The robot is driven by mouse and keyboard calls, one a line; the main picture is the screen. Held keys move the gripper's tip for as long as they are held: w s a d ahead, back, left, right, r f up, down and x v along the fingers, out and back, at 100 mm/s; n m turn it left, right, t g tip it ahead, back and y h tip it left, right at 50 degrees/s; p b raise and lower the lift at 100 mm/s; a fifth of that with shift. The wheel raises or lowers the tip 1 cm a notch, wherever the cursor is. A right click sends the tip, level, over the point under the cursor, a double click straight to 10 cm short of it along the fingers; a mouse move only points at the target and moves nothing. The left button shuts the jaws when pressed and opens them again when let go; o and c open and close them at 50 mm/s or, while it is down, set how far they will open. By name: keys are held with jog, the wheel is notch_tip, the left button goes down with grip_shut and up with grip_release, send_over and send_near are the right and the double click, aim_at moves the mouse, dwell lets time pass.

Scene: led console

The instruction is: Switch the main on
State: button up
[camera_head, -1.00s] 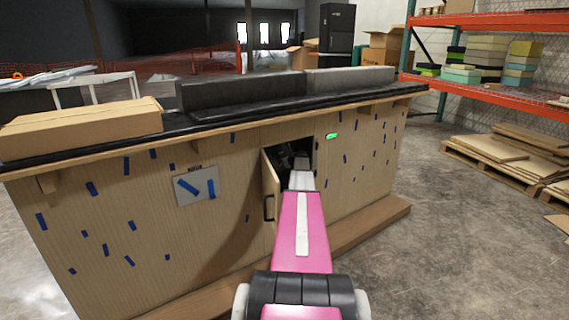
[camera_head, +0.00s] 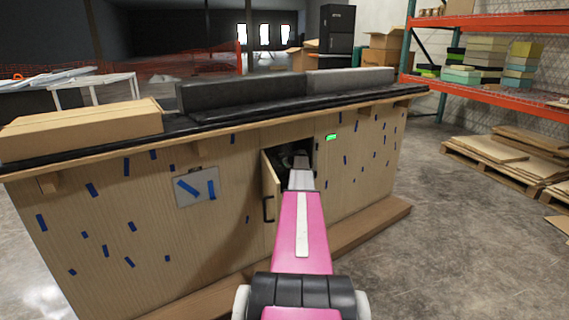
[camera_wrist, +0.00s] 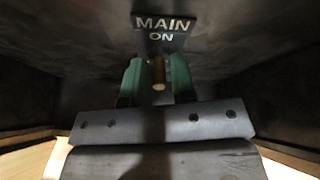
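In the wrist view a dark plate (camera_wrist: 163,42) reads "MAIN ON". Below it a short brass-coloured switch lever (camera_wrist: 158,76) points toward the camera. My gripper (camera_wrist: 157,82) has its two green fingers on either side of the lever. The fingers stand apart, with a narrow gap visible; firm contact with the lever cannot be made out. In the head view my pink arm reaches into the open compartment (camera_head: 300,144) of the wooden console (camera_head: 130,215), and the gripper is mostly hidden inside.
The small compartment door (camera_head: 270,187) hangs open just left of my arm. A green light (camera_head: 331,137) glows on the console front to the right. A cardboard box (camera_head: 80,128) lies on the black countertop. Dark compartment walls close in on both sides of the gripper.

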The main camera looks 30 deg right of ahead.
jog(key=s, duration=1.3)
jog(key=shift+d+r, duration=0.25)
jog(key=shift+d, duration=0.1)
